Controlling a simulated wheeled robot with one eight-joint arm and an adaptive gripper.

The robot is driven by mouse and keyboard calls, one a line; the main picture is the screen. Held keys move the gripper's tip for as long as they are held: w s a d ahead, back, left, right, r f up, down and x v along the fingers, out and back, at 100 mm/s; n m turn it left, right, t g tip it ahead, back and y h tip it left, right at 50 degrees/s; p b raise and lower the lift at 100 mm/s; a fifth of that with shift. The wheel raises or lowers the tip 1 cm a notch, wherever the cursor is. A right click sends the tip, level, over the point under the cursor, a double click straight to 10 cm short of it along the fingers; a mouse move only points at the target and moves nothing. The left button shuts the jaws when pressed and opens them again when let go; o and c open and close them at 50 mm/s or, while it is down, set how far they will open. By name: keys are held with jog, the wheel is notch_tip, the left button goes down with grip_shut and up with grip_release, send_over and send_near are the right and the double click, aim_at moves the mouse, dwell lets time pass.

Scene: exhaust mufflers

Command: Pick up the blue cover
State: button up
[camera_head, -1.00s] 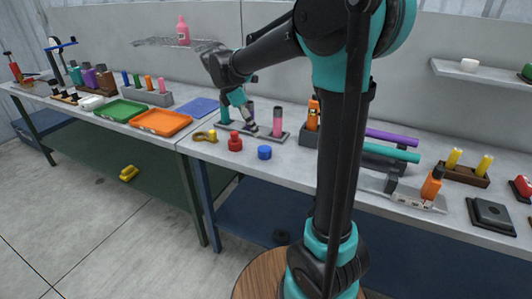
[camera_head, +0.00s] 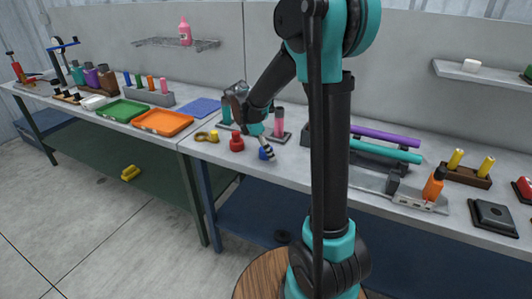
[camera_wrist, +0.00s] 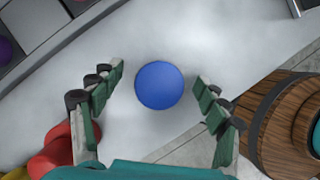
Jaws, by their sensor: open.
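The blue cover (camera_wrist: 159,85) is a round blue disc lying on the light grey table top in the wrist view. It sits between and slightly beyond the fingertips of my gripper (camera_wrist: 164,84), which are spread apart on either side without touching it. In the head view the blue cover (camera_head: 264,154) is partly hidden behind my gripper (camera_head: 268,153), which reaches down over it near the table's front edge.
A red cover (camera_head: 237,143) stands just left of the blue one, with a yellow piece (camera_head: 206,136) further left. A rack with pink and green cylinders (camera_head: 279,122) is behind. An orange tray (camera_head: 161,122) lies left on the bench.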

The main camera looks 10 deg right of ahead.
jog(key=shift+c, duration=0.5)
jog(key=c, duration=0.9)
